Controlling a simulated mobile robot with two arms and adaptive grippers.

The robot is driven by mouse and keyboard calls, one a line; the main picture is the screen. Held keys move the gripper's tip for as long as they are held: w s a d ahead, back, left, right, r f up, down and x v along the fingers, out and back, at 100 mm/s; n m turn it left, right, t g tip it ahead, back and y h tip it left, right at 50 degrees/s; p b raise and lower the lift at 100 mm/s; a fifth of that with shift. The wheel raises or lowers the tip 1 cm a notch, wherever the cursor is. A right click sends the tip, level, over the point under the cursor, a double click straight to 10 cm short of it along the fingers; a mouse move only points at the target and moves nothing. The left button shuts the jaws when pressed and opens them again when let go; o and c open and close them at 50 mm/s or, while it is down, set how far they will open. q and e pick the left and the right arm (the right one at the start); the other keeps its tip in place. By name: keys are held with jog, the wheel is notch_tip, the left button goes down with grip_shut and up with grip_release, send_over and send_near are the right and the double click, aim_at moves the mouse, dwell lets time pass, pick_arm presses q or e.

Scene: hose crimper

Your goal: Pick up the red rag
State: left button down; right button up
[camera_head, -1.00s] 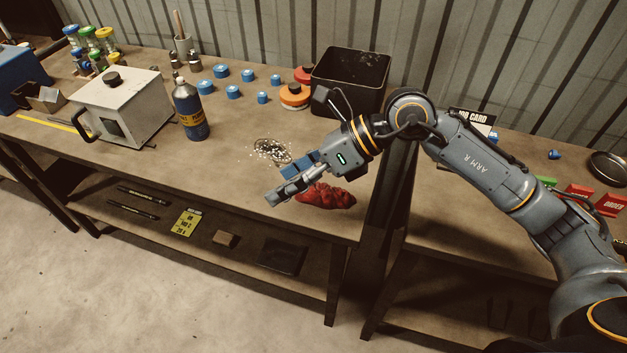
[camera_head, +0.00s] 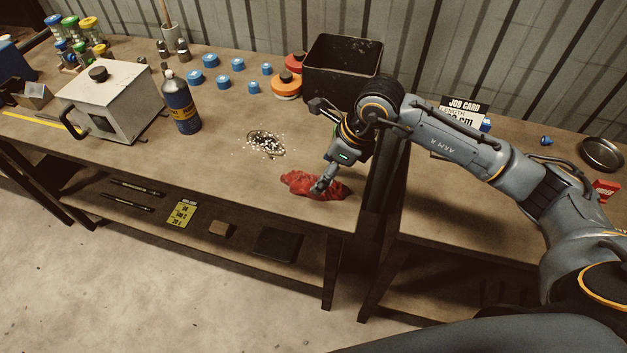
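The red rag (camera_head: 298,182) lies crumpled near the front edge of the workbench, right of its middle. My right gripper (camera_head: 320,188) points down at the rag, its fingers over the rag's right half. The fingers overlap the rag in the picture, and part of the rag is hidden behind them. I cannot tell whether the fingers are open or shut on the cloth. My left gripper is not in view.
A patch of white bits (camera_head: 266,144) lies behind the rag. A black bin (camera_head: 342,70) stands at the back right. A blue bottle (camera_head: 180,104) and a white box-shaped machine (camera_head: 112,105) stand to the left. A gap separates this bench from the right one.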

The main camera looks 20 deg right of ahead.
aim_at(316, 177)
jog(key=shift+w+a+f+p, duration=0.1)
jog(key=shift+a+f+p, duration=0.1)
jog(key=shift+f+p, duration=0.15)
jog(key=p+x, duration=0.1)
jog(key=x, duration=0.2)
jog(key=shift+w+a+f, duration=0.1)
jog(key=shift+w+f, duration=0.05)
jog(key=shift+f, duration=0.1)
jog(key=shift+w+a+f, duration=0.1)
jog(key=shift+f, duration=0.25)
jog(key=shift+c, duration=0.5)
jog(key=c, duration=1.2)
jog(key=shift+o, duration=0.2)
jog(key=shift+r, duration=0.15)
